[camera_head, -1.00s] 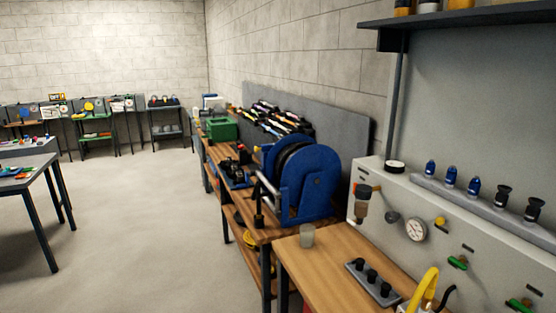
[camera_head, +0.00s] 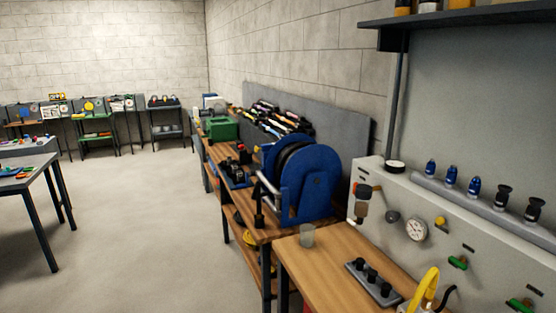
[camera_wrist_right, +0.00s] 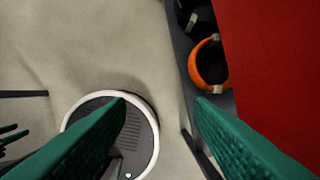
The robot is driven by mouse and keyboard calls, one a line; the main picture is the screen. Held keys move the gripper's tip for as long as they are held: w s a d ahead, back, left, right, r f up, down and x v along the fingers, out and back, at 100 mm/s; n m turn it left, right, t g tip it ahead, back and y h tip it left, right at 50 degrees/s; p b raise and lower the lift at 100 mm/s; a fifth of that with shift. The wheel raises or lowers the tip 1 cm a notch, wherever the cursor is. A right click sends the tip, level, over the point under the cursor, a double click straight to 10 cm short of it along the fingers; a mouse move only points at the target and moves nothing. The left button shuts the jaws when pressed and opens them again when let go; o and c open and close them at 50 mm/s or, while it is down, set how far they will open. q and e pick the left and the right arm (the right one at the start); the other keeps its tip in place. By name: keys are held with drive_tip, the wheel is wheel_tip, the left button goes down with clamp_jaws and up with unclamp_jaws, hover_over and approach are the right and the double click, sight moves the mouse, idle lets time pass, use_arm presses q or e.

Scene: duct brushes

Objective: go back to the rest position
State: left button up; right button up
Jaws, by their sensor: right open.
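My right gripper (camera_wrist_right: 160,108) shows in the right wrist view as two green fingers, spread wide apart with nothing between them. It hangs above the floor, and my round base (camera_wrist_right: 142,140) with a white rim shows below, partly behind the left finger. Neither gripper shows in the head view, and my left gripper is in no view.
In the wrist view a red surface (camera_wrist_right: 275,65) and an orange ring-shaped thing (camera_wrist_right: 210,65) lie at the right. In the head view a wooden bench (camera_head: 330,262) with a panel is at the right, beside a blue reel (camera_head: 310,180).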

drive_tip(key=s+f+g, duration=0.1)
drive_tip(key=s+f, duration=0.2)
drive_tip(key=f, duration=0.6)
drive_tip(key=s+f, duration=0.3)
drive_tip(key=f, duration=0.6)
drive_tip(key=s+d+f, duration=0.3)
drive_tip(key=s+f, duration=0.7)
drive_tip(key=s, duration=0.3)
drive_tip(key=shift+s+d+g, duration=0.15)
drive_tip(key=shift+s+g, duration=0.05)
drive_tip(key=shift+g, duration=0.2)
